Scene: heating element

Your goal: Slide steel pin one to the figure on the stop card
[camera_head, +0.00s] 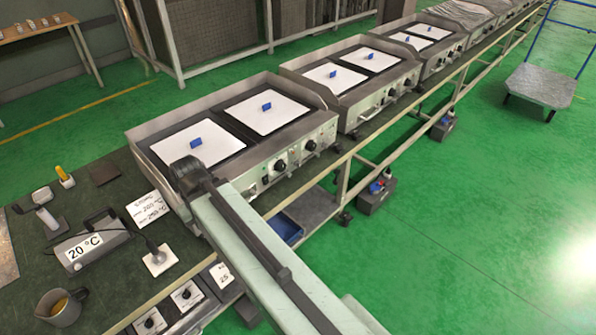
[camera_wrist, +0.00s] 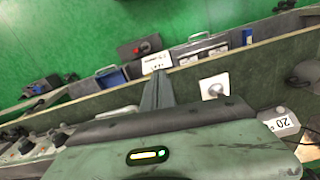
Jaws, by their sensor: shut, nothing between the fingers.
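The stop card (camera_head: 150,208) is a white printed card on the dark bench in the head view. It lies left of my arm, near the corner of the first griddle; its figures are small and partly legible. I cannot make out steel pin one in either view. White-faced dials (camera_head: 185,295) sit on a box at the bench's front edge, and the box (camera_wrist: 215,45) seems to show in the wrist view. My gripper (camera_wrist: 158,88) is a shut grey wedge with nothing held, over the bench. In the head view my arm hides what lies behind it.
A griddle (camera_head: 215,195) with front knobs stands close to my arm. A box marked 20 °C (camera_head: 100,250), a white pad (camera_head: 160,262) with a black-handled probe and a mug (camera_head: 60,308) share the bench. A blue tray (camera_head: 285,230) sits lower.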

